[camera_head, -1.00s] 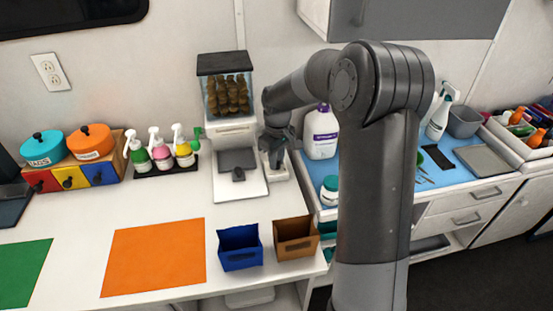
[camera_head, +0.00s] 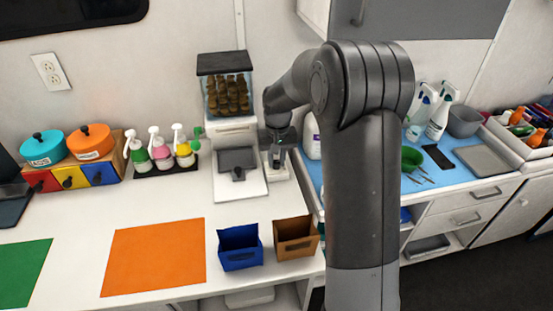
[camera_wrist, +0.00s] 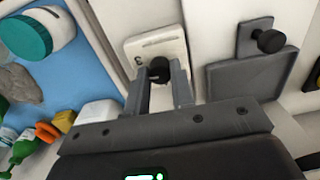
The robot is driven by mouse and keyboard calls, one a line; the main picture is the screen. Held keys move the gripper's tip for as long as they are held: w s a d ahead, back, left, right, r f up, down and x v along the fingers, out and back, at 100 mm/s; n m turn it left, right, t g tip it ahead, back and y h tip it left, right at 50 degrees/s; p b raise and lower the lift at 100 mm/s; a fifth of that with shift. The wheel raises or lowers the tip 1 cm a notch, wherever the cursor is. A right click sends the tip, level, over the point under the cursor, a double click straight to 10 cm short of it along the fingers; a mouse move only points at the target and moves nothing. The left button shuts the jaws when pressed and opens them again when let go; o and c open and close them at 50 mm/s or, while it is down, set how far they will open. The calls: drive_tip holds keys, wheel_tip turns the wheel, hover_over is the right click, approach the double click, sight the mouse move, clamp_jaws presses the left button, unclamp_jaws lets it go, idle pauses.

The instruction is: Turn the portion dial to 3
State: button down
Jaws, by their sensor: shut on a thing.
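The portion dial shows in the wrist view as a black knob (camera_wrist: 159,68) on a pale box (camera_wrist: 165,45) with tick marks and a "3" on its face. My gripper (camera_wrist: 161,80) has one finger on each side of the knob and is shut on it. I cannot tell which mark the knob points at. In the head view my gripper (camera_head: 276,158) points down at the dial box (camera_head: 279,174), partly hiding it. The box stands just right of the treat dispenser (camera_head: 232,124), which has a clear hopper of brown treats and a dark lid.
A dark plate with a black knob (camera_wrist: 269,41) is beside the dial in the wrist view. A blue bin (camera_head: 240,258) and a brown bin (camera_head: 296,248) stand at the counter's front. Pump bottles (camera_head: 161,156) stand left. A white jug (camera_head: 312,140) is close on the right.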

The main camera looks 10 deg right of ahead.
sight(277, 162)
drive_tip(key=shift+w, duration=0.1)
idle(0.3)
drive_tip(key=c, duration=1.2)
unclamp_jaws()
drive_tip(key=shift+c, duration=0.2)
wheel_tip(277, 162, up, 11)
drive_tip(key=shift+d+f, duration=0.1)
